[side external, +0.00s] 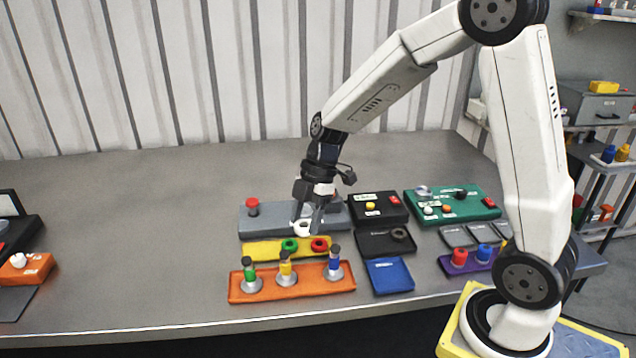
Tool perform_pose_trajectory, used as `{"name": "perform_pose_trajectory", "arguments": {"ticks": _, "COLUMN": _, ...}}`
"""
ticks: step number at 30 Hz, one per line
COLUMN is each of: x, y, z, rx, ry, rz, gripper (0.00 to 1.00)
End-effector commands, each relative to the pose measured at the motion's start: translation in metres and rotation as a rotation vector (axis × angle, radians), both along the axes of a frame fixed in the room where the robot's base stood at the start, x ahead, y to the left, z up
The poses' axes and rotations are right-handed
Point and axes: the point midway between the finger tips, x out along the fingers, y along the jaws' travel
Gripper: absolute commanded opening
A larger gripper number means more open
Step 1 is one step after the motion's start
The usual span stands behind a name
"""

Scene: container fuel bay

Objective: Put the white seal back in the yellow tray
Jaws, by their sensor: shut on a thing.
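The white seal (302,228) is a small white ring. My gripper (306,222) is shut on it, fingers pointing down, near the border of the grey block and the yellow tray. Whether the seal hangs above or touches a surface is hard to tell. The yellow tray (262,251) lies just in front of the grey block (268,222). A green ring (290,245) and a red ring (320,244) sit in the tray, toward its middle and right.
An orange tray (303,293) with three nozzle-like pieces stands in front of the yellow tray. A black tray (372,242) with a dark ring, a blue tray (390,275) and a green panel (455,200) lie to the right. A red knob (252,206) rises on the grey block.

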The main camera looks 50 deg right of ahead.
Motion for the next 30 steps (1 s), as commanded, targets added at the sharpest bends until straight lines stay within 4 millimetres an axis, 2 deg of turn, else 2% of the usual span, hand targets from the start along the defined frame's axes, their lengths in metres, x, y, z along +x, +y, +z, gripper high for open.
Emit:
{"name": "perform_pose_trajectory", "arguments": {"ticks": 8, "x": 0.000, "y": 0.004, "z": -0.001, "rx": 0.005, "ry": -0.002, "rz": 0.037, "gripper": 0.00}}
{"name": "perform_pose_trajectory", "arguments": {"ticks": 14, "x": 0.008, "y": 0.004, "z": -0.005, "rx": 0.005, "ry": -0.001, "rz": 0.036, "gripper": 0.00}}
{"name": "perform_pose_trajectory", "arguments": {"ticks": 30, "x": 0.071, "y": 0.004, "z": -0.034, "rx": 0.004, "ry": -0.001, "rz": 0.035, "gripper": 0.00}}
